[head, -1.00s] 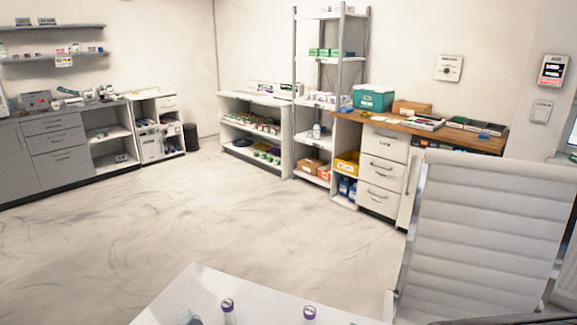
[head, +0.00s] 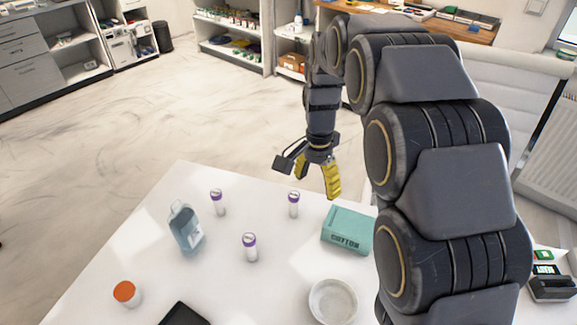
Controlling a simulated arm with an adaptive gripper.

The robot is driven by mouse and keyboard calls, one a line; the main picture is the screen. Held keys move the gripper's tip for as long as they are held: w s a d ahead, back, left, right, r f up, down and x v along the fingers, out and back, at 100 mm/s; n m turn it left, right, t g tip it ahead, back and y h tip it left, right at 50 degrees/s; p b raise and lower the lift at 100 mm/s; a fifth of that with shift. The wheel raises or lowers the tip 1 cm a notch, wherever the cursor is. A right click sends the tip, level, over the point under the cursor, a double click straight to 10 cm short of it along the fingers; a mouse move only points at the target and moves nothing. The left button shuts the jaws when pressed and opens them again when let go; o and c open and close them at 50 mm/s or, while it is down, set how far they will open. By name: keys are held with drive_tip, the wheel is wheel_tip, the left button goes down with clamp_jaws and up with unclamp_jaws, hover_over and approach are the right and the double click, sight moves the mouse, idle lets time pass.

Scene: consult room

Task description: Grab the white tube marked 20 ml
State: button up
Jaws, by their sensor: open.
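Three white tubes with purple caps stand upright on the white table (head: 185,295). One tube (head: 218,204) is at the back left, one (head: 250,248) is in the middle, nearer to me, and one (head: 293,205) is at the back right. Their markings are too small to read, so I cannot tell which is marked 20 ml. My gripper (head: 309,180) is open and empty above the table's far side. It appears just beyond and above the back right tube, apart from it.
A translucent blue bottle (head: 187,230) stands left of the tubes. A teal box (head: 347,230) lies to their right. A white bowl (head: 333,302), an orange-capped jar (head: 127,293) and a dark flat object (head: 184,315) are nearer. A white chair (head: 480,75) stands behind my arm.

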sight(295, 204)
drive_tip(key=w+f+m, duration=0.2)
drive_tip(key=w+f, duration=0.2)
drive_tip(key=w+a+f+m, duration=0.1)
drive_tip(key=w+f+m, duration=0.1)
drive_tip(key=w+f, duration=0.2)
drive_tip(key=w+a+f+m, duration=0.1)
drive_tip(key=w+f+m, duration=0.1)
drive_tip(key=w+f, duration=0.2)
drive_tip(key=shift+w+a+f+t, duration=0.15)
drive_tip(key=shift+w+f, duration=0.05)
drive_tip(key=shift+f, duration=0.3)
drive_tip(key=shift+w+a+f+t, duration=0.1)
drive_tip(key=shift+w+f+t, duration=0.05)
drive_tip(key=shift+f, duration=0.3)
wheel_tip(295, 204, down, 2)
drive_tip(key=shift+w+f, duration=0.1)
drive_tip(key=shift+f, duration=0.1)
drive_tip(key=shift+s+a+f, duration=0.1)
drive_tip(key=shift+s+f, duration=0.05)
drive_tip(key=shift+f, duration=1.25)
drive_tip(key=shift+s+a+f, duration=0.1)
drive_tip(key=shift+f, duration=1.25)
clamp_jaws()
